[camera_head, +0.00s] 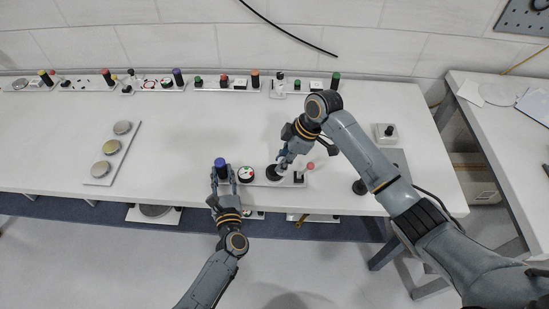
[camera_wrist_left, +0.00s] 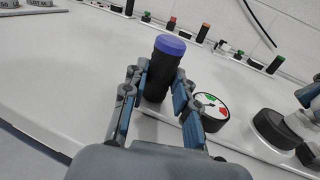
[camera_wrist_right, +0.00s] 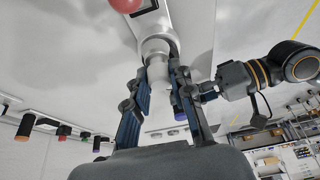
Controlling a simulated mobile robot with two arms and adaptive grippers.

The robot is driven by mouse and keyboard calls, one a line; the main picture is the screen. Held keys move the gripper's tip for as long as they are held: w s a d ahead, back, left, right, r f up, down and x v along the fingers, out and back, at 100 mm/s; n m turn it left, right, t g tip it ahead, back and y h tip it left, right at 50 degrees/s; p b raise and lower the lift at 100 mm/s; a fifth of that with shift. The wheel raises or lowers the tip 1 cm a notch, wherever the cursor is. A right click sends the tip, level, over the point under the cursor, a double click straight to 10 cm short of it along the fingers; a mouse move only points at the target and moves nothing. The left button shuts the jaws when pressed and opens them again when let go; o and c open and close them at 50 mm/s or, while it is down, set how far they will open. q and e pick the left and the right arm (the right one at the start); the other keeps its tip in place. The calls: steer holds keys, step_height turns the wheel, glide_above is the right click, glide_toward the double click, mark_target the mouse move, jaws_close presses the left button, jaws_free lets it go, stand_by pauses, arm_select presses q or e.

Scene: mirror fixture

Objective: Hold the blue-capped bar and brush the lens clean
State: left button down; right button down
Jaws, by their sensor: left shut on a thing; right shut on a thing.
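The blue-capped bar (camera_head: 220,163) is a dark upright cylinder with a blue-violet top at the left end of a white fixture plate (camera_head: 260,182). My left gripper (camera_head: 221,177) is shut around it; the bar (camera_wrist_left: 161,72) stands between its fingers in the left wrist view. A round black piece (camera_head: 273,172), possibly the lens mount, sits right of it; its top is partly hidden. My right gripper (camera_head: 284,160) is above that piece, shut on a pale grey cylinder (camera_wrist_right: 158,68) that widens at one end, probably the brush. Whether it touches the lens cannot be told.
A black dial with red and green marks (camera_head: 246,174) sits between the bar and the round black piece. A pink-red knob (camera_head: 310,166) and small black block (camera_head: 299,177) are at the right. Similar fixtures line the back edge; a three-disc plate (camera_head: 101,181) lies left.

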steer(key=a, duration=0.4)
steer(key=shift+w+a, duration=0.2)
steer(key=shift+w, duration=0.05)
step_height(320, 180, up, 2)
steer(key=shift+d+r, duration=0.15)
steer(key=shift+r, duration=2.9)
arm_select(q)
steer(key=c, duration=1)
jaws_free()
steer(key=shift+o, duration=0.2)
steer(key=s+d, duration=0.1)
steer(key=s, duration=1.1)
steer(key=shift+d, duration=0.35)
